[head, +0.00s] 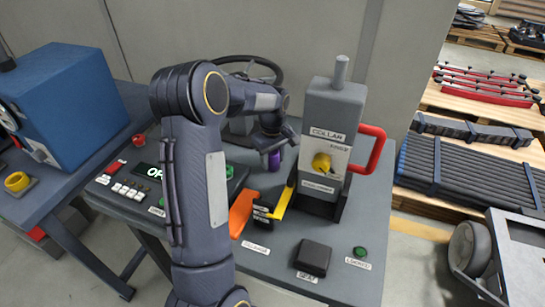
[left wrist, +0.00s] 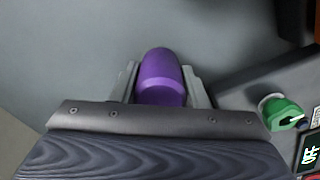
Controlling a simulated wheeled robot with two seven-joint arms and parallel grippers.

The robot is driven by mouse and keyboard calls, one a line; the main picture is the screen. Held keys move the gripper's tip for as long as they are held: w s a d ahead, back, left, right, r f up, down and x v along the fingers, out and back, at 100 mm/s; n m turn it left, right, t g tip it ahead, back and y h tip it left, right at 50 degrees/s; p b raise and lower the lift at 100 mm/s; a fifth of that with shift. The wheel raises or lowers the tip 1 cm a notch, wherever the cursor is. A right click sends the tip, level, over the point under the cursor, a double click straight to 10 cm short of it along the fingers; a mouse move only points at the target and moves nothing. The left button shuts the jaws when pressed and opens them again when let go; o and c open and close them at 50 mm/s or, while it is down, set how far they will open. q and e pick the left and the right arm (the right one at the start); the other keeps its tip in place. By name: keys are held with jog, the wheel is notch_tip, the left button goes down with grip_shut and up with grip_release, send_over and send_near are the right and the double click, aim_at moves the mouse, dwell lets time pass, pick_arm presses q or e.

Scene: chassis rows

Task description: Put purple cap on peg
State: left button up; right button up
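The purple cap (head: 274,161) shows just below my left gripper (head: 273,143) in the head view. In the left wrist view the cap (left wrist: 160,78) sits between the two fingers of the left gripper (left wrist: 161,90), with a finger against each side. The left gripper looks shut on it. Its lower end is hidden by the gripper body in the wrist view. A grey upright peg (head: 341,70) stands on top of the grey block labelled COLLAR, to the right of the gripper, and is bare. My right gripper is not in view.
The COLLAR block (head: 333,112) carries a yellow knob (head: 321,163) and a red handle (head: 372,150). An orange lever (head: 242,212) and a yellow lever (head: 282,204) stand before it. A dark handwheel (head: 262,66) is behind. A black block (head: 313,257) lies at the front.

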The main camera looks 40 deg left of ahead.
pick_arm(q)
jog(key=o, duration=0.5)
jog(key=shift+c, duration=0.2)
notch_tip(320, 180, up, 8)
jog(key=shift+f, duration=0.1)
dwell(0.4)
